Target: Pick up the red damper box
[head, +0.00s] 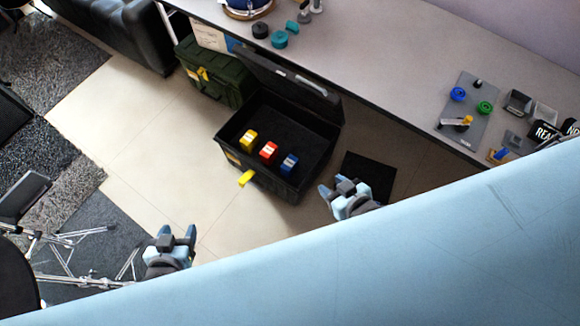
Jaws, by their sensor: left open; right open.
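The red damper box (268,151) sits inside an open black toolbox (232,156) on the floor. It is the middle one in a row, with a yellow box (249,140) to its left and a blue box (289,163) to its right. My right gripper (326,191) is open and empty, just right of the toolbox's front right corner. My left gripper (176,233) is open and empty, below and left of the toolbox, apart from it.
The toolbox lid (285,75) stands open at the back, near the long grey table (390,60). A yellow latch (246,179) sticks out at the toolbox front. A green case (215,75) stands behind left. A black mat (368,173) lies right. Metal stands (75,240) are lower left.

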